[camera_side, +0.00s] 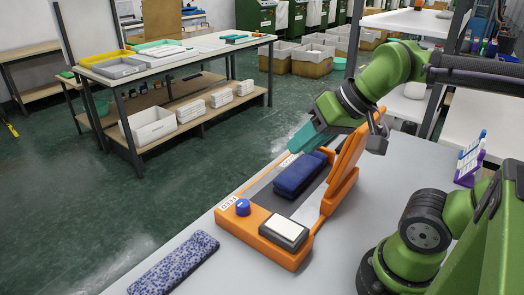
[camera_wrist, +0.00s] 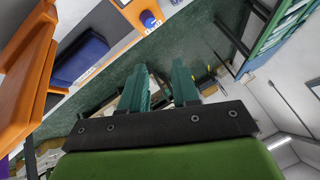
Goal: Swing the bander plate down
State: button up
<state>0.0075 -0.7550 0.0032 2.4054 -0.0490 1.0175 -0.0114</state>
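The bander is an orange device on the grey table. Its orange plate (camera_side: 348,155) stands raised and tilted at the right side of the base (camera_side: 284,258). A dark blue folded textile (camera_side: 299,174) lies on the bander's bed; it also shows in the wrist view (camera_wrist: 82,58). In the wrist view, a large orange part at the left edge looks like the plate (camera_wrist: 25,75). My gripper (camera_side: 299,141) has teal fingers and hangs above the far end of the bander, left of the plate's upper part. In the wrist view its fingers (camera_wrist: 162,85) are apart with nothing between them.
A blue knob (camera_side: 243,207) and a pale pad in a dark frame (camera_side: 284,232) sit at the bander's near end. A speckled blue textile (camera_side: 175,266) lies at the table's front left. A purple rack (camera_side: 468,168) stands at the right.

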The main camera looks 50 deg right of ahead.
notch_tip(320, 180, up, 8)
jog(key=shift+f, duration=0.15)
jog(key=c, duration=0.5)
jog(key=shift+d+r+g, duration=0.3)
jog(key=shift+d+r, duration=0.4)
jog(key=shift+d, duration=0.1)
jog(key=s+d+n+g+h, duration=0.1)
jog(key=s+d+n+g, duration=0.15)
jog(key=s+d, duration=0.35)
jog(key=s+d+n+g+h, duration=0.1)
jog(key=s+d+g, duration=0.25)
jog(key=d, duration=0.55)
notch_tip(320, 180, down, 14)
jog(key=shift+w+a+g, duration=0.15)
jog(key=shift+g, duration=0.15)
